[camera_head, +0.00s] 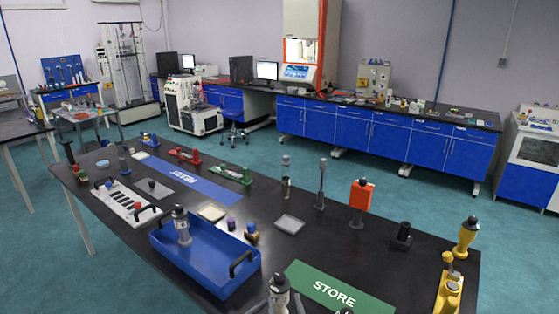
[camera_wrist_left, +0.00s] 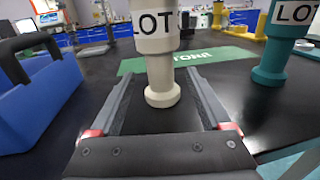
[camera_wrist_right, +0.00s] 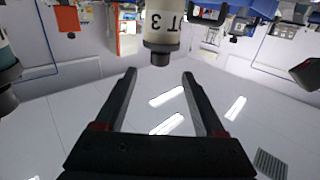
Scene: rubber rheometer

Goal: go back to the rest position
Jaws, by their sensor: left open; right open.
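A cream bottle (camera_wrist_left: 156,60) marked LOT stands upright on the dark table. In the left wrist view its lower part shows between the fingers of my open left gripper (camera_wrist_left: 150,72), with a gap on each side. A teal LOT bottle (camera_wrist_left: 283,40) stands to its right. My right gripper (camera_wrist_right: 158,75) is open and empty in its upside-down wrist view. A cream bottle (camera_wrist_right: 162,28) with a dark cap shows ahead of its fingertips.
A blue tray (camera_head: 178,262) with black handles holds a labelled bottle (camera_head: 182,228). A green STORE mat (camera_head: 335,290) lies to its right. Blue cabinets (camera_head: 385,138) line the back.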

